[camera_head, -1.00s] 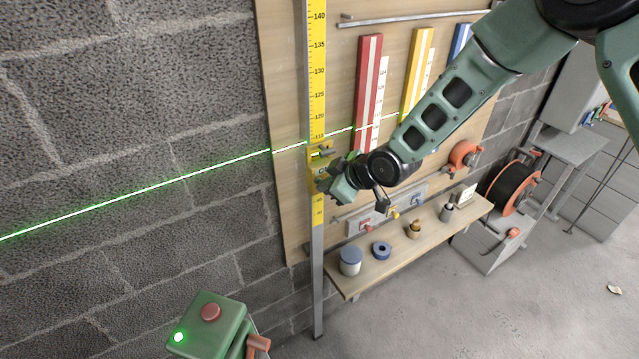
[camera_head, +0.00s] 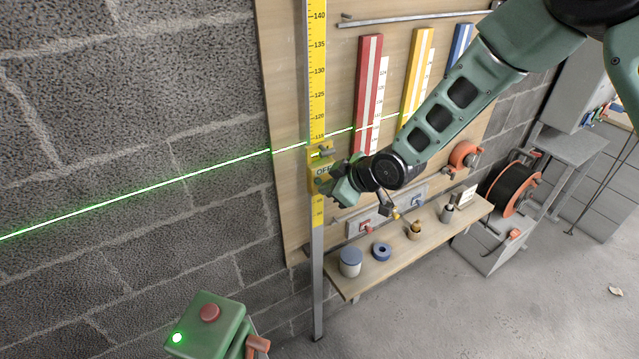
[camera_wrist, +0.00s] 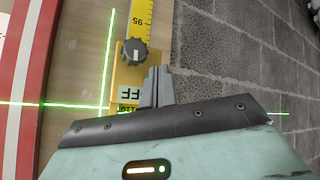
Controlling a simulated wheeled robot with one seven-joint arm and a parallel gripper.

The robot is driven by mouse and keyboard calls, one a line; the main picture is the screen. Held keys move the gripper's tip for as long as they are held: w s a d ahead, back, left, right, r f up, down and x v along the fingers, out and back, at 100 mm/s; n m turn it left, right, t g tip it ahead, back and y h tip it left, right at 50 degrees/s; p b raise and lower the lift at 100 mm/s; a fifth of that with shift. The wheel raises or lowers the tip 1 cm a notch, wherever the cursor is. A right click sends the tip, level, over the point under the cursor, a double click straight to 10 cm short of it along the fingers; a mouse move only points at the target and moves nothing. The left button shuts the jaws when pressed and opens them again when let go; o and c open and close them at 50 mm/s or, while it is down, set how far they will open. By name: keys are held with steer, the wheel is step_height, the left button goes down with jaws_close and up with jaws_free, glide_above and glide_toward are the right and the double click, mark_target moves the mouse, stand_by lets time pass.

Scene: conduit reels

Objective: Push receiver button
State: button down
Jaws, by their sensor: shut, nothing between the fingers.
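The yellow receiver (camera_head: 318,172) is clamped on the yellow-and-grey measuring staff (camera_head: 317,75), just below the green laser line. It shows dark "OFF" lettering, partly covered by my gripper. The receiver (camera_wrist: 123,75) also shows in the wrist view, with a dark round knob (camera_wrist: 134,51) and part of the lettering. My gripper (camera_head: 326,187) is at the receiver's lower right in the head view. In the wrist view my gripper's fingers (camera_wrist: 157,76) are shut and empty, overlapping the receiver's edge. I cannot tell whether they touch it. No button can be made out.
A green laser unit (camera_head: 207,325) with a red top button stands at the lower left. A wooden shelf (camera_head: 400,243) with tins and rolls juts out to the right of the staff. A cable reel (camera_head: 513,188) stands farther right. Red, yellow and blue bars hang on the board.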

steer(key=shift+s, duration=0.1)
steer(key=s+d, duration=0.1)
steer(key=s, duration=0.1)
steer(key=s+d+b, duration=0.1)
steer(key=s+d, duration=0.1)
steer(key=shift+s+d+b, duration=0.2)
steer(key=shift+s+b, duration=0.1)
steer(key=shift+s, duration=0.1)
stand_by(0.4)
steer(key=s+d+r+m+g+h+b, duration=0.1)
steer(key=s+d, duration=0.3)
steer(key=s, duration=0.5)
steer(key=s+d+r+m+g+h+b, duration=0.2)
steer(key=s+d+r+m+g+h, duration=0.1)
steer(key=s, duration=0.7)
steer(key=s+d+r+m+g+h+b, duration=0.1)
steer(key=s+d+r+m+h+b, duration=0.1)
steer(key=s, duration=0.7)
steer(key=d+r, duration=0.1)
steer(key=d, duration=0.1)
steer(key=shift+s+d+r+m+g+h, duration=0.15)
steer(key=shift+d+r+m+g+h, duration=0.15)
steer(key=shift+d+r+g+h, duration=0.1)
